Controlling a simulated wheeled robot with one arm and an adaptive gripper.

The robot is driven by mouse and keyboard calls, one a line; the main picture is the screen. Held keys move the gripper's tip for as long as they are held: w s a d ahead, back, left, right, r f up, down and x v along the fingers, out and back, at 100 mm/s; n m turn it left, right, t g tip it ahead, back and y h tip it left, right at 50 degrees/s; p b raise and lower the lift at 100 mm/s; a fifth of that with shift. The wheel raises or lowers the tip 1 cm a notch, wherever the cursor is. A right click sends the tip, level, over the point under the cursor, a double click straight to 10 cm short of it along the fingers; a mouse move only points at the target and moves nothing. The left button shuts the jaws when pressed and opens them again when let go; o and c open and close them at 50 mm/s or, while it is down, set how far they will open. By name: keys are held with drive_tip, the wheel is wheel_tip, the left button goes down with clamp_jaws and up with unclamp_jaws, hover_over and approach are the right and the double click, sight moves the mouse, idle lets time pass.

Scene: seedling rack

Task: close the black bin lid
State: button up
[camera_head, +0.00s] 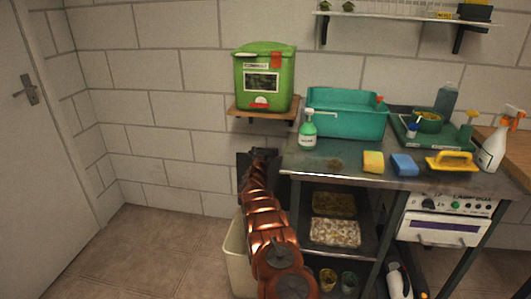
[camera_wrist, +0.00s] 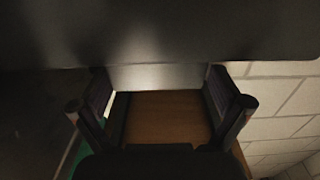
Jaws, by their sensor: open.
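A black panel (camera_head: 242,164), which looks like the raised bin lid, stands upright against the wall behind my gripper, mostly hidden. Below it is a cream bin (camera_head: 236,258), partly hidden by my arm; its opening is not clearly visible. My gripper (camera_head: 264,154) is open and empty, beside the black panel and left of the metal table. I cannot tell if they touch. In the wrist view, the fingers of my gripper (camera_wrist: 160,108) are spread apart, with a dark surface filling the top of the picture; I cannot tell if it is the lid.
A wooden wall shelf (camera_head: 238,114) with a green compost bin (camera_head: 265,82) is above my gripper. The metal table (camera_head: 335,179) to the right carries a spray bottle (camera_head: 307,133), a teal tub (camera_head: 345,119) and sponges. Floor (camera_head: 150,250) at the left is clear.

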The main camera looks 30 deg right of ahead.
drive_tip(key=shift+w+d, duration=0.1)
drive_tip(key=shift+d, duration=0.1)
drive_tip(key=shift+c, duration=0.3)
drive_tip(key=shift+d, duration=0.1)
drive_tip(key=shift+c, duration=0.9)
drive_tip(key=c, duration=1.1)
